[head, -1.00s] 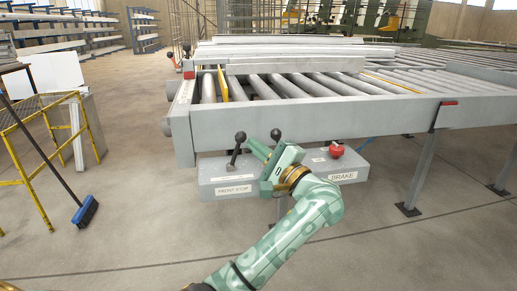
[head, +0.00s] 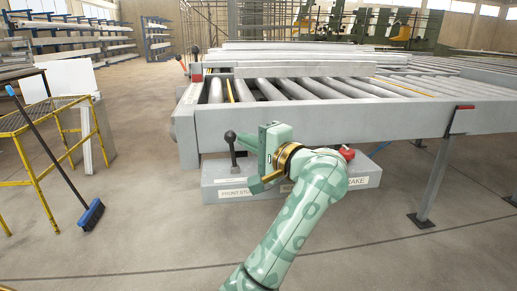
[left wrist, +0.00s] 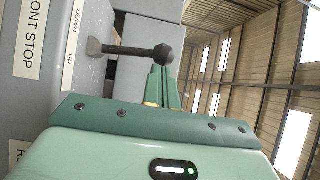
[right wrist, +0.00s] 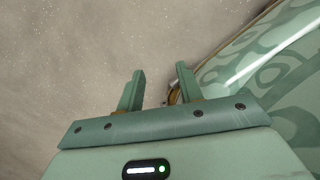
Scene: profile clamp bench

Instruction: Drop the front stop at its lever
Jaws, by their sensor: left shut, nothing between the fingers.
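The front stop lever (head: 231,146), dark with a round knob, rises from the grey control box (head: 212,186) in the head view, leaning slightly left. In the left wrist view the lever (left wrist: 135,50) stands between the "down" label (left wrist: 74,20) and the "up" label (left wrist: 68,70). My left gripper (head: 254,160) is shut and empty, just right of the lever. In the left wrist view its fingertips (left wrist: 160,70) are close to the knob; I cannot tell if they touch. My right gripper (right wrist: 160,76) is open and empty above bare floor.
A red brake knob (head: 346,153) shows behind my left arm, which partly hides the box. The roller table (head: 300,123) stands above and behind the box, with profiles on top. A yellow trestle (head: 40,165) and a broom (head: 91,214) stand left. The floor between is clear.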

